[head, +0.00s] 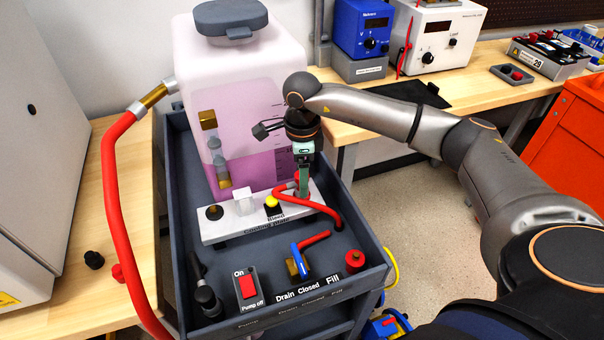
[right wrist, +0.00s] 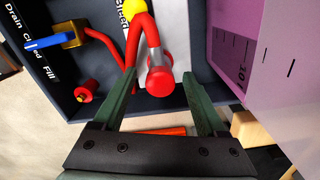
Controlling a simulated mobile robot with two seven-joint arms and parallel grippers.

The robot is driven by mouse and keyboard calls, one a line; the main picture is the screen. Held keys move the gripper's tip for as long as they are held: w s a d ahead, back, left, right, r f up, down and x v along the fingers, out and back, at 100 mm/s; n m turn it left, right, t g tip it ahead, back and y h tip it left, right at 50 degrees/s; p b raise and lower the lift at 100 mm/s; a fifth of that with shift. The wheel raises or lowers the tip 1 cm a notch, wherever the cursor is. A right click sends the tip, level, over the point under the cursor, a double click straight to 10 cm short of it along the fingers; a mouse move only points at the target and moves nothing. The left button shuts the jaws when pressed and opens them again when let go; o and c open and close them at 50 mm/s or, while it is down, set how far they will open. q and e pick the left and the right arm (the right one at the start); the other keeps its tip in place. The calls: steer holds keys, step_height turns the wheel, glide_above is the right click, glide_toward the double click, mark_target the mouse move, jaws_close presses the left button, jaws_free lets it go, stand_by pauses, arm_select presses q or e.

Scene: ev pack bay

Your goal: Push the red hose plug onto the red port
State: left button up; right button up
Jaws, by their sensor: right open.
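The red hose plug (right wrist: 160,80), a round red end with a grey collar on a red hose (right wrist: 133,40), sits between my right gripper's fingers in the right wrist view. My right gripper (right wrist: 159,90) is open, a finger either side of the plug, with gaps visible. In the head view my right gripper (head: 303,188) points down at the white plate's right end, mostly hiding the plug; its red hose (head: 325,212) curves towards the front right. A red round fitting (head: 355,260), perhaps the red port, stands beside the Fill label; it also shows in the right wrist view (right wrist: 86,93).
The pink-filled tank (head: 240,110) stands close behind my right gripper. A yellow Bleed knob (head: 271,202), blue-handled valve (head: 297,262) and red pump switch (head: 247,285) stand in the dark tray (head: 372,276). A thick red hose (head: 108,185) hangs at left.

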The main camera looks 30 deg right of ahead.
step_height(320, 180, up, 13)
steer(key=shift+f, duration=0.2)
stand_by(0.6)
